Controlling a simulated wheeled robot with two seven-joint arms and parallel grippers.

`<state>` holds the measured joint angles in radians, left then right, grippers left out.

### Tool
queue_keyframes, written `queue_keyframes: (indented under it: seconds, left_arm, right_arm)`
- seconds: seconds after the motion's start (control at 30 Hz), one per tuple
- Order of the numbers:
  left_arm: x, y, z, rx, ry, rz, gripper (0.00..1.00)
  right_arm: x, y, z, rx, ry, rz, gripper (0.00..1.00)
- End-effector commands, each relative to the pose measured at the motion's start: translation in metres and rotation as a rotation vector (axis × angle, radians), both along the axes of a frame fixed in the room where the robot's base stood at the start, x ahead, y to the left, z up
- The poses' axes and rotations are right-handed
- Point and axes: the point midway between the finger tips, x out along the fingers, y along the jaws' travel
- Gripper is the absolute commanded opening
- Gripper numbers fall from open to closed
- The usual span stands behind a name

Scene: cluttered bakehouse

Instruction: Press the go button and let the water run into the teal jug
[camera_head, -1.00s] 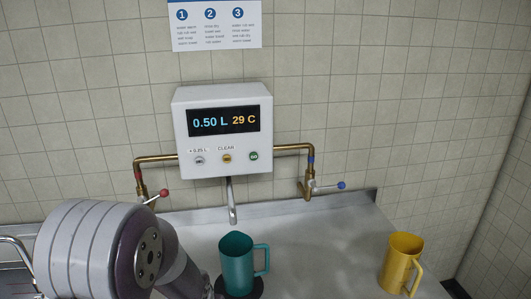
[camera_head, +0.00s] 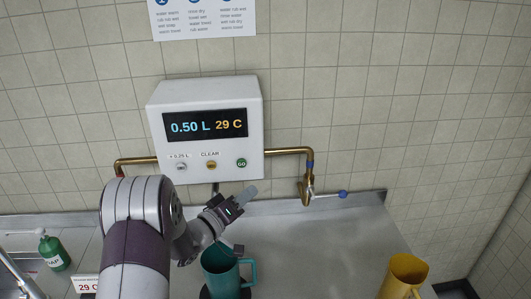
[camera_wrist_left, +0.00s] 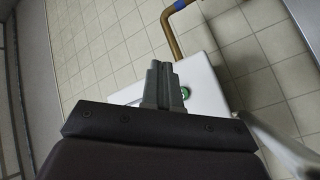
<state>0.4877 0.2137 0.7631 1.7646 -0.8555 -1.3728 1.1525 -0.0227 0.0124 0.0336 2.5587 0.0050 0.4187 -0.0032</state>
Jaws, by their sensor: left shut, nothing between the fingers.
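The white dispenser box (camera_head: 205,130) on the wall reads 0.50 L and 29 C. Its green GO button (camera_head: 241,163) is at the right of the button row; it also shows in the left wrist view (camera_wrist_left: 185,92), just beside the fingers. My left gripper (camera_head: 247,194) is shut and empty, below and slightly right of the button, apart from it in the head view. The teal jug (camera_head: 220,272) stands upright on a dark round base below the spout (camera_head: 215,188), which my arm partly hides. No water stream is visible. My right gripper is out of view.
A yellow jug (camera_head: 403,277) stands at the right of the counter. A blue-handled valve (camera_head: 342,194) sits right of the box. A green soap bottle (camera_head: 54,252) and a 29 C sign (camera_head: 86,284) are at left. The counter between the jugs is clear.

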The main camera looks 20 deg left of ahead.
Motion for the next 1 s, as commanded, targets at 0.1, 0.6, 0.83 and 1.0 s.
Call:
queue_keyframes:
  seconds: [0.1,0.6,0.83,1.0]
  left_arm:
    - [0.0,0.0,0.001,-0.003,-0.003,-0.001,0.0]
    - [0.014,0.007,-0.001,-0.002,-0.002,0.0,0.0]
    - [0.045,0.022,-0.002,-0.001,-0.003,0.0,0.0]
    - [0.064,0.031,-0.001,-0.002,-0.002,0.0,0.0]
  right_arm:
    - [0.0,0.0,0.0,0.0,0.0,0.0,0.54]
    - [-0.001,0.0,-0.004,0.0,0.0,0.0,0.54]
    - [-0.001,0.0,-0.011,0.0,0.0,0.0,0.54]
    - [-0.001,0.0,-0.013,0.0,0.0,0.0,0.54]
